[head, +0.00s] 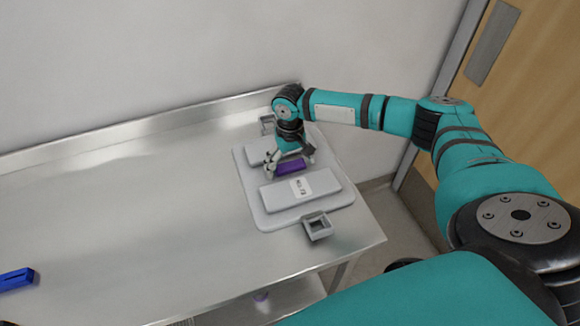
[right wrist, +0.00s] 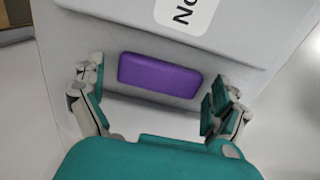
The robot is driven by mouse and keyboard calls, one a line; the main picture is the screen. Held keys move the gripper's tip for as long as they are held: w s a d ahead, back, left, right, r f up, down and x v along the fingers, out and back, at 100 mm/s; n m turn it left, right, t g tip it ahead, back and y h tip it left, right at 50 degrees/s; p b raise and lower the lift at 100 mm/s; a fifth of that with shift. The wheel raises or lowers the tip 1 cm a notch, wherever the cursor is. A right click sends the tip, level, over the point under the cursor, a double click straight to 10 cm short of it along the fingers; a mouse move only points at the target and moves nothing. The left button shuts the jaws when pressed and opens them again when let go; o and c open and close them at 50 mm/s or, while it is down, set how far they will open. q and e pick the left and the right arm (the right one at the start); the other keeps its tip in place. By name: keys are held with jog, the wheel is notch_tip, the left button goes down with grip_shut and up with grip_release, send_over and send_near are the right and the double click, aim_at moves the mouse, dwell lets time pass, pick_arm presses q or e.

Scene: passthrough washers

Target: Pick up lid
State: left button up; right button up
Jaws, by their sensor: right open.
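The lid appears to be the light grey, rounded slab (head: 262,211) near the right end of the steel table. A purple bar (head: 291,167), which looks like its handle, sits between two raised blocks. The bar also shows in the right wrist view (right wrist: 160,76). My right gripper (head: 290,163) points down over the bar. Its fingers are spread, one beyond each end of the bar in the right wrist view, with visible gaps and no grip. Part of the far raised block is hidden by the gripper. My left gripper is not in view.
The steel table (head: 130,215) is clear across its middle. A grey square bracket (head: 317,227) stands at the slab's near edge, another (head: 266,125) at its far edge. A blue object (head: 15,280) lies far left. A wall backs the table; a wooden door (head: 510,100) is right.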

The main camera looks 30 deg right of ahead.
jog(key=c, duration=1.6)
jog(key=shift+w+r, duration=0.1)
jog(key=shift+r, duration=0.1)
